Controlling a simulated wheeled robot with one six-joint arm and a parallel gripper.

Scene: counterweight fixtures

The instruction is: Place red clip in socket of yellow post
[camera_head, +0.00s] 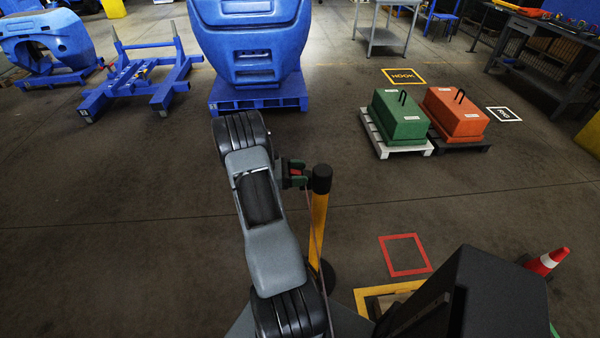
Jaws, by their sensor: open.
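The yellow post (318,225) stands upright just right of my arm, with a black cap (321,179) on top. My gripper (301,173) is at the left side of this cap, with dark green fingers. It is open. A small red piece, seemingly the red clip (295,172), shows between the fingers, close beside the cap. The view is too small to tell whether the clip sits in the socket or touches the post. The socket itself cannot be made out.
A green weight (400,118) and an orange weight (455,112) rest on pallets at right. A large blue casting (250,40) stands behind my arm. A red floor square (405,255) and a traffic cone (547,262) are at lower right. Open floor lies at left.

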